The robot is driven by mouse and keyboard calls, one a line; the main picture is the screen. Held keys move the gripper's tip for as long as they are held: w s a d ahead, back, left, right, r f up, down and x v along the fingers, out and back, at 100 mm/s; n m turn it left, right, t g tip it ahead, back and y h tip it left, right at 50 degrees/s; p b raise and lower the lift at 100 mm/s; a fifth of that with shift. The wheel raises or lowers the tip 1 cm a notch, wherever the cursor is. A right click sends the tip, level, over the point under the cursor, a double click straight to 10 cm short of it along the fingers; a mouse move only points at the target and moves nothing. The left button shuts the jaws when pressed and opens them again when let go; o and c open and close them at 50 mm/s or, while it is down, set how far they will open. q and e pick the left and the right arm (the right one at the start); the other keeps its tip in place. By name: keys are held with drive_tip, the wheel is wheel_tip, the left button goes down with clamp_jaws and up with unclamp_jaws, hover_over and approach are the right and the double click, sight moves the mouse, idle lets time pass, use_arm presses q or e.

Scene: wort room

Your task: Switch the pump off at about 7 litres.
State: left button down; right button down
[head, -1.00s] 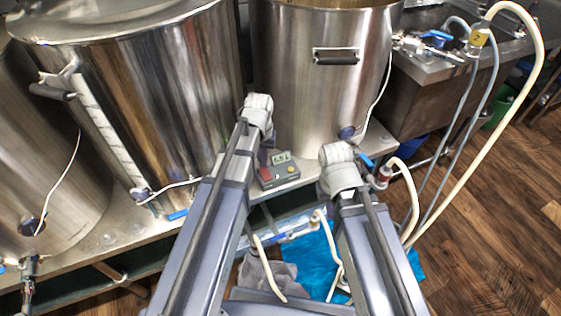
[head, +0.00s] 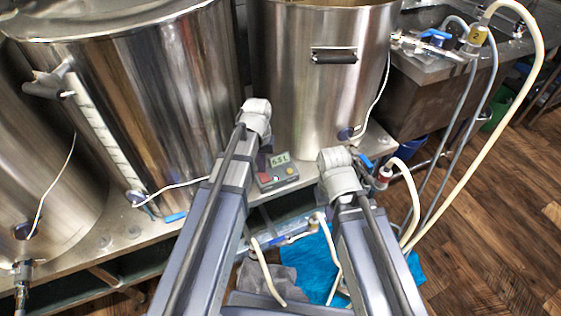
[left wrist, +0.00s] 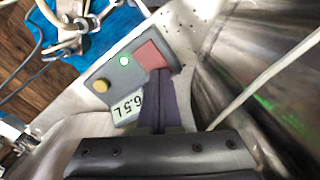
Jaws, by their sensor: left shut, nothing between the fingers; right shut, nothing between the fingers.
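The grey pump control box (head: 286,179) sits on the metal bench between the two large tanks. In the left wrist view the box (left wrist: 111,72) carries a red button (left wrist: 148,52), a lit green lamp (left wrist: 124,61) and a yellow knob (left wrist: 100,86). Its display (left wrist: 128,107) appears upside down there and reads 6.5 L. My left gripper (left wrist: 159,74) is shut and empty. Its fingertips are at the near edge of the red button; I cannot tell whether they touch it. My right arm ends right of the box in the head view, with its fingers hidden.
Steel tanks (head: 150,95) and (head: 318,90) stand close behind the box. A sink unit (head: 425,95) with valves and a pale hose (head: 470,165) is at the right. A blue cloth (head: 318,270) and a grey cloth (head: 280,280) lie below the bench.

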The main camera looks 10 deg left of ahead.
use_arm(q)
drive_tip(key=shift+f, duration=0.25)
wheel_tip(320, 180, up, 6)
drive_tip(key=p, duration=0.6)
drive_tip(key=shift+r, duration=0.2)
drive_tip(key=shift+f, duration=0.1)
drive_tip(key=s+d+r+m+p, duration=0.1)
drive_tip(key=s+d+r+p, duration=0.2)
drive_tip(key=r+p, duration=0.3)
drive_tip(key=s+d+r+m+p, duration=0.2)
drive_tip(key=s+d+r+p, duration=0.2)
drive_tip(key=s+r+p, duration=0.2)
drive_tip(key=s+d+r+m+y+p, duration=0.1)
drive_tip(key=s+d+r+p, duration=0.2)
drive_tip(key=s+r+p, duration=0.2)
wheel_tip(320, 180, up, 3)
drive_tip(key=p, duration=0.3)
drive_tip(key=shift+s+d+m, duration=0.15)
drive_tip(key=shift+d+m, duration=0.1)
drive_tip(key=shift+m, duration=0.05)
idle(0.9)
